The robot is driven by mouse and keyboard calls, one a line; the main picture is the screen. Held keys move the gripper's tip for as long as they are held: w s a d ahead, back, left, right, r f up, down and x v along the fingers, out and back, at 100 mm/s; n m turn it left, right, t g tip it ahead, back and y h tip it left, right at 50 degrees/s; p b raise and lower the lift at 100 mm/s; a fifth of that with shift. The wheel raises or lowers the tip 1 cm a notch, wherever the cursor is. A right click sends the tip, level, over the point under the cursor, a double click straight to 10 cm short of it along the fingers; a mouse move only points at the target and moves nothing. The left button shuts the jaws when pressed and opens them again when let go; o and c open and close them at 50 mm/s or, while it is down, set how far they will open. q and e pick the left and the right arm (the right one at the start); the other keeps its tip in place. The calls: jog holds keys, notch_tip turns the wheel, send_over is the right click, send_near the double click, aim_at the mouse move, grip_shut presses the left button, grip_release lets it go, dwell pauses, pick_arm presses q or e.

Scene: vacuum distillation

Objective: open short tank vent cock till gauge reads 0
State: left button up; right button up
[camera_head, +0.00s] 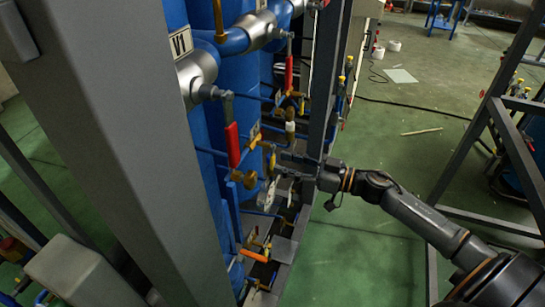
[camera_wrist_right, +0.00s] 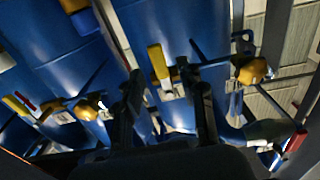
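Blue tanks (camera_head: 240,85) stand in the frame at centre-left in the head view, with small valves on their piping. A yellow valve handle (camera_head: 255,140) sits just left of my right gripper (camera_head: 287,166), which reaches in from the right. In the right wrist view my right gripper (camera_wrist_right: 167,100) has its two fingers apart. A yellow lever (camera_wrist_right: 158,62) shows beyond and between them, with no contact visible. I cannot tell which cock is the short tank's vent. A pale round part (camera_head: 271,190) hangs below the gripper; no gauge reading is legible. My left gripper is not in view.
Another yellow knob (camera_wrist_right: 253,71) is right of the fingers.

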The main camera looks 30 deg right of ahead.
aim_at(273, 160)
jog(key=shift+p+x, duration=0.4)
jog(key=shift+x, duration=1.75)
grip_shut()
